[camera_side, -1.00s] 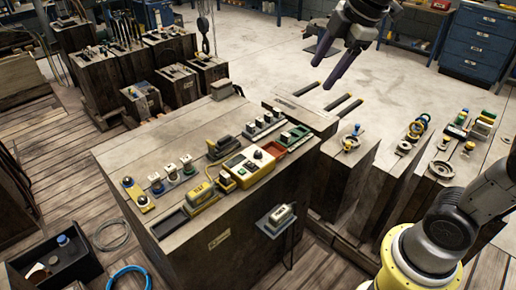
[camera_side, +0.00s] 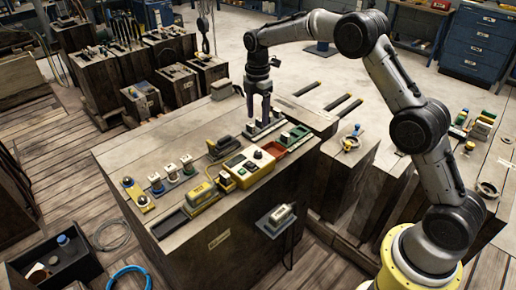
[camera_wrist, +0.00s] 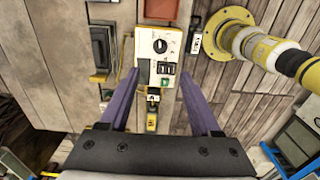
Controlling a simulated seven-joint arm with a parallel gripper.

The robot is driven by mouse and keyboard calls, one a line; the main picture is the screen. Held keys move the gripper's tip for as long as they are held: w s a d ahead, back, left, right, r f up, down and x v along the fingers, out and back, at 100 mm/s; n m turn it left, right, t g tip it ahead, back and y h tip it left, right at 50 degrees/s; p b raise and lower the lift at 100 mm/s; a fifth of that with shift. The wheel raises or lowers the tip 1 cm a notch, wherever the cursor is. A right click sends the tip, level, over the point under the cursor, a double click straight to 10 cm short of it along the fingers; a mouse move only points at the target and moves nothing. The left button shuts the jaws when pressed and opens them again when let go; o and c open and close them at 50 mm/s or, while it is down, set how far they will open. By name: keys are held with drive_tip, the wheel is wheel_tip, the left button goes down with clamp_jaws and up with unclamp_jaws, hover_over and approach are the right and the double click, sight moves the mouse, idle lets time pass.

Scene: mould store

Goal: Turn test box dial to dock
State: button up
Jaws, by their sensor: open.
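The test box (camera_side: 246,168) is a yellow case with a pale face on the wooden bench top. Its black dial (camera_side: 257,154) sits on that face. In the wrist view, the box (camera_wrist: 143,62) stands upright in the picture, with the round dial (camera_wrist: 160,46) on its upper half. The marks around the dial are too small to read. My gripper (camera_side: 259,119) has two purple fingers pointing down, apart and empty, above the bench on the far side of the box. In the wrist view, my gripper (camera_wrist: 158,76) has its fingertips below the dial, either side of the box's lower part.
A red tray (camera_side: 298,141) adjoins the box on the right. A yellow meter (camera_side: 201,196) and several small knobs stand to the left. The bench's far left top is mostly clear.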

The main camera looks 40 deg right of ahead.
sight(258, 152)
wheel_tip(258, 152, down, 14)
drive_tip(key=shift+r, duration=0.2)
drive_tip(key=shift+c, duration=0.2)
clamp_jaws()
idle(0.3)
